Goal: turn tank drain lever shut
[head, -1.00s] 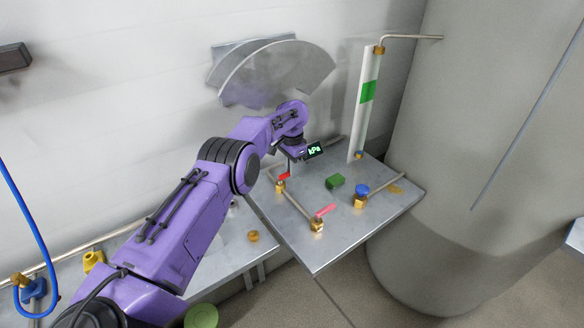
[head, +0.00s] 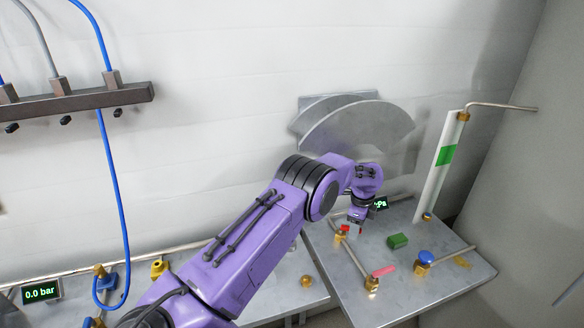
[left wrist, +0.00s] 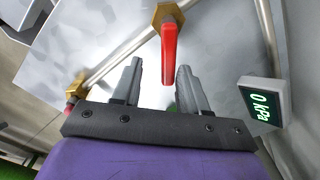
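A red lever (head: 345,228) sits on a brass valve at the back left of the metal plate. It shows larger in the left wrist view (left wrist: 170,52), hanging from its brass fitting toward my gripper. My left gripper (head: 354,228) is beside this lever. In the left wrist view my left gripper (left wrist: 160,70) is open, its two fingers apart. The lever's free end is between the fingertips, nearer the right finger; contact cannot be told. A second, pinkish-red lever (head: 385,270) is on a brass valve nearer the plate's front. No label shows which is the tank drain. My right gripper is not in view.
A kPa display (left wrist: 262,104) stands close to the right of my gripper. Pipes run across the plate. The large grey tank (head: 535,185) is at right.

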